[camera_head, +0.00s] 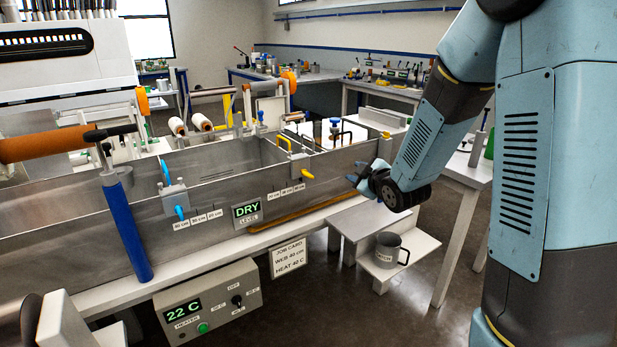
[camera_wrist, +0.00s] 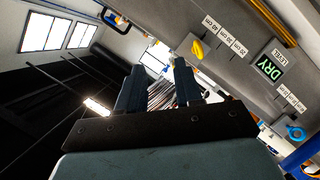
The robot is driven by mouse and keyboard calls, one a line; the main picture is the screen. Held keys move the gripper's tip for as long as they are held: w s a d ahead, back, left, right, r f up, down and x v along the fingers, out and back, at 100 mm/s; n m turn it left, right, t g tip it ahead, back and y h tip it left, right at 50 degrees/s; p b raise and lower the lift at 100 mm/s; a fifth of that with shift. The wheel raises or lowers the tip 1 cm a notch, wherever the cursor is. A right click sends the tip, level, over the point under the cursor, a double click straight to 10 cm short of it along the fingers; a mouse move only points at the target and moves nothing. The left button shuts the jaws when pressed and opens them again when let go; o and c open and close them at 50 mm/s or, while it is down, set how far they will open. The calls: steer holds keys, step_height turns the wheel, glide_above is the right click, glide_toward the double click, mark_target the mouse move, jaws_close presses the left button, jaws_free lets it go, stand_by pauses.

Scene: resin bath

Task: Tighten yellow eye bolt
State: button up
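The yellow eye bolt (camera_head: 307,174) sits on the front wall of the grey metal resin bath (camera_head: 225,185), at the right end of a row of cm labels. In the wrist view the yellow eye bolt (camera_wrist: 197,49) shows above and right of my fingers, apart from them. My gripper (camera_head: 353,180) is in front of the bath's right end, to the right of the bolt and not touching it. In the wrist view its two fingers (camera_wrist: 159,78) stand apart with nothing held between them.
A blue eye bolt (camera_head: 180,212) sits further left on the bath wall, beside the green DRY display (camera_head: 247,210). A heater box (camera_head: 208,300) hangs below. A metal mug (camera_head: 388,250) stands on a low white step to the right. The air between gripper and bolt looks clear.

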mark_target(312, 178)
steer(key=a+f+n+t+y, duration=0.1)
steer(key=a+f+n+y, duration=0.35)
steer(key=a+f, duration=0.2)
steer(key=x, duration=1.4)
steer(key=shift+d+f, duration=0.1)
steer(key=shift+d, duration=0.05)
steer(key=shift+c, duration=0.3)
jaws_close()
